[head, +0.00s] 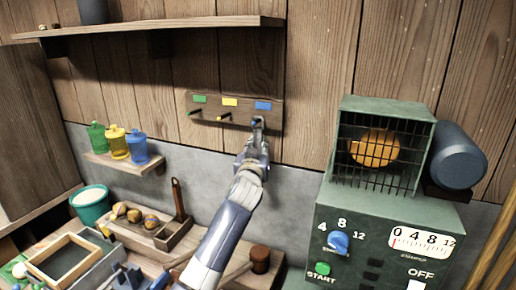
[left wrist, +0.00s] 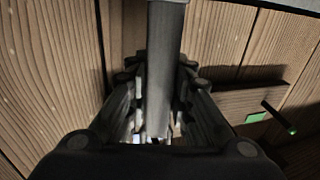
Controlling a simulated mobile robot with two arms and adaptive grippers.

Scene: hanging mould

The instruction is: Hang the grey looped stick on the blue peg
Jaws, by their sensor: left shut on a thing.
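My left gripper (head: 256,146) is raised against the wooden peg board (head: 211,109), right below the blue label (head: 263,106). It is shut on the grey stick (left wrist: 167,35), which runs between the fingers in the left wrist view. In the head view only a short end of the stick (head: 258,122) shows above the fingers, close to the blue label. The blue peg is mostly hidden behind the stick and gripper, so I cannot tell whether the loop is around it or beside it. My right gripper is not in view.
A green-tipped peg (head: 194,113) and a yellow-tipped peg (head: 224,116) stick out left of my gripper. A wooden shelf (head: 160,27) hangs above. A green caged machine (head: 380,145) stands at right. Coloured bottles (head: 118,143) stand on a small shelf at left.

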